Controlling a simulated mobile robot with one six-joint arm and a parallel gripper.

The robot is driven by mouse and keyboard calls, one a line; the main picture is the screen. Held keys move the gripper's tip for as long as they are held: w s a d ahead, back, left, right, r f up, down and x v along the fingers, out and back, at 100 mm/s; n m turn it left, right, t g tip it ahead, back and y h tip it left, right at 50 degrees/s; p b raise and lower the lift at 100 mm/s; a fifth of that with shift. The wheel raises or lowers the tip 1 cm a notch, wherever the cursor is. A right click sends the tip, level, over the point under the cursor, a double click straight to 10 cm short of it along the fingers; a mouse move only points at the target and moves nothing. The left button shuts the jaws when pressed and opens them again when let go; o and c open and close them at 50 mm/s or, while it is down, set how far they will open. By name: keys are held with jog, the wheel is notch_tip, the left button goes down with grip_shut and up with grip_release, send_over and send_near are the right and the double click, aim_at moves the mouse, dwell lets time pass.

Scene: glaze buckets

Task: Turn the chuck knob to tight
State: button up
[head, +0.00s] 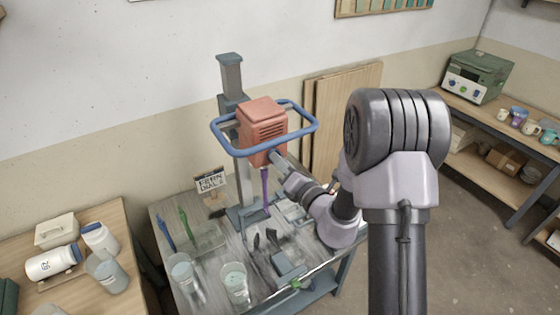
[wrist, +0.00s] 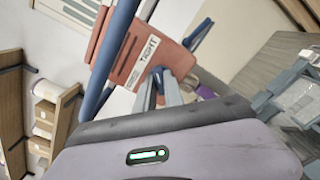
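The red mixer head (head: 262,122) is mounted on a grey column (head: 233,95), with a blue ring handle (head: 313,122) around it. A purple shaft (head: 265,185) hangs below it. In the wrist view the mixer head (wrist: 140,50) is tilted and bears a white label (wrist: 150,50) reading "TIGHT". I cannot tell whether the fingers hold anything.
The bench below (head: 160,212) holds a small sign (head: 210,182), clear cups (head: 236,283) and tools. A left table carries white jars (head: 53,263). Wooden boards (head: 345,90) lean on the wall behind. A shelf with mugs (head: 503,115) stands at right, with open floor before it.

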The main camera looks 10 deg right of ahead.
jog(key=o, duration=0.4)
jog(key=shift+o, duration=0.2)
jog(key=p+v, duration=0.9)
jog(key=v, duration=0.8)
jog(key=shift+s, duration=0.2)
